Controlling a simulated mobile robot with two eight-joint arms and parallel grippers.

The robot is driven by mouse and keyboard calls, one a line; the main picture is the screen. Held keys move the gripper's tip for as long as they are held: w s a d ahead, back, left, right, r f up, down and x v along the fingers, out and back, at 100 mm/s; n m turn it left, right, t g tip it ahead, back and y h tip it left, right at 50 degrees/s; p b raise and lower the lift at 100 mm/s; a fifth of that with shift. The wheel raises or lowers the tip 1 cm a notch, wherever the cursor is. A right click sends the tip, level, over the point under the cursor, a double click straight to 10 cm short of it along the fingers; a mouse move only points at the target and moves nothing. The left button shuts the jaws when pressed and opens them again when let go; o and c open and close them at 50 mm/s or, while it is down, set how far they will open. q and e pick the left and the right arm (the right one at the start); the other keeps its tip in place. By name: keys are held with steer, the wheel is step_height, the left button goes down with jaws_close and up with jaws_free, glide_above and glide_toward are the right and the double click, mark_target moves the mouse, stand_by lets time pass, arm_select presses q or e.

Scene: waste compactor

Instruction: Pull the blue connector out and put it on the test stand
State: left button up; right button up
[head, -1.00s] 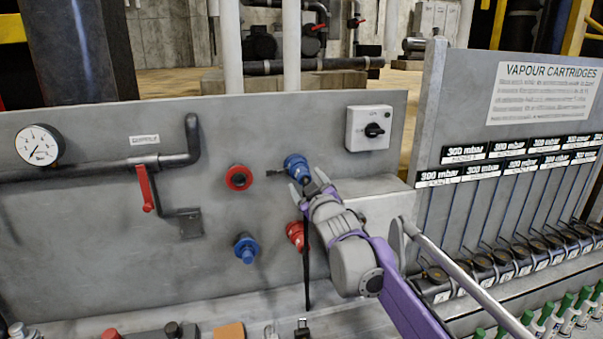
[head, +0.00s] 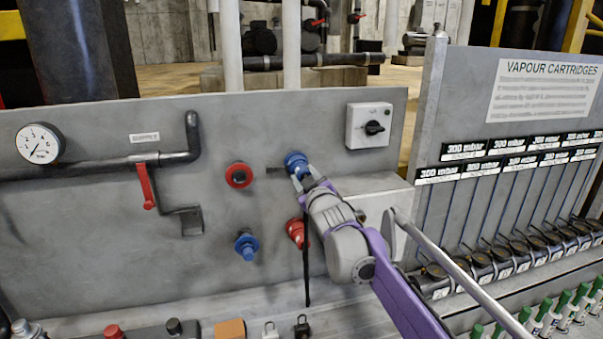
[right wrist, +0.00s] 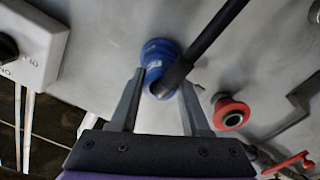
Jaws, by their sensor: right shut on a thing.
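A blue connector (head: 296,162) sits in the upper part of the grey wall panel. My right gripper (head: 305,178) is at it, fingers on either side and shut on it. In the right wrist view the blue connector (right wrist: 160,58) is between the fingers of the right gripper (right wrist: 162,80), with a black hose crossing in front. A second blue fitting (head: 247,246) sticks out lower on the panel. I cannot tell which thing is the test stand. My left gripper is not in view.
A red ring fitting (head: 239,175) sits left of the connector and a red fitting (head: 295,231) below it. A grey switch box (head: 369,126) is at upper right. A red-handled valve (head: 146,186) and gauge (head: 40,144) are left. A ledge below holds an orange block (head: 230,329).

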jaws_close()
steer(key=shift+s, duration=0.15)
steer(key=shift+s+d, duration=0.1)
steer(key=shift+s, duration=0.15)
steer(key=shift+s, duration=0.15)
steer(key=shift+b+v, duration=0.35)
steer(key=shift+v, duration=2.35)
